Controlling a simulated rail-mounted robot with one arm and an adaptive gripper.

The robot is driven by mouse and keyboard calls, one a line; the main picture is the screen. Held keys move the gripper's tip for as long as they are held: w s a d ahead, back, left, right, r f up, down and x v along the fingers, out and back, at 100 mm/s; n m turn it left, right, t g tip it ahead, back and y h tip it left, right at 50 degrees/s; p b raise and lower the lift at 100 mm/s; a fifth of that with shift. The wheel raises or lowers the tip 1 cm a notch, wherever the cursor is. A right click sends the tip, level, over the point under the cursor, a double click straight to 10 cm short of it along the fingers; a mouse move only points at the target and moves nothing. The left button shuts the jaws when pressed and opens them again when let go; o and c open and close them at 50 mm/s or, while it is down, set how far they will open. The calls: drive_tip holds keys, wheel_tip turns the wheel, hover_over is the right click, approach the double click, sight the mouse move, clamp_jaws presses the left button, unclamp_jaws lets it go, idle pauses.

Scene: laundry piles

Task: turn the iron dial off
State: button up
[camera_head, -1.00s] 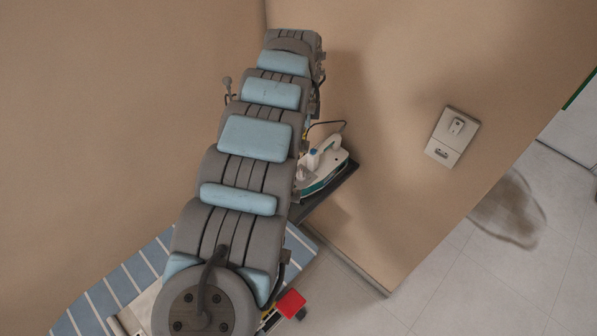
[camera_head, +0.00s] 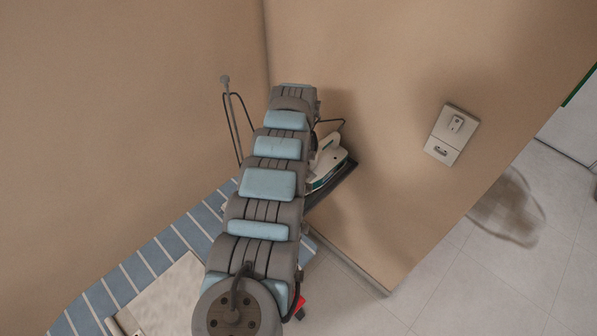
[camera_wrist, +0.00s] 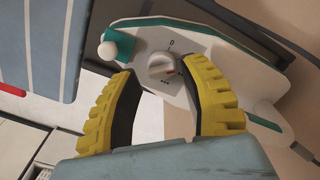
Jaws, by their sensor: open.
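The white and teal iron (camera_head: 328,163) rests on a dark stand at the end of the striped ironing board, partly hidden by my arm in the head view. In the wrist view the iron (camera_wrist: 208,58) fills the upper middle. Its round white dial (camera_wrist: 161,65) has a small red-orange mark on its right side, with a 0 printed above it and dots below. My gripper (camera_wrist: 158,82) is open, with yellow-backed, dark-padded fingers. The dial shows in the gap between the fingertips, nearer the right one. I cannot tell whether either finger touches it.
The blue striped ironing board (camera_head: 150,258) lies at lower left with a light folded cloth (camera_head: 170,295) on it. A wall with a socket plate (camera_head: 450,134) stands right of the iron. A thin wire rod (camera_head: 232,120) rises behind the board. Open floor lies at lower right.

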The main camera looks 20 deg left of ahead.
drive_tip(key=shift+f+b, duration=0.4)
drive_tip(key=shift+f, duration=0.95)
clamp_jaws()
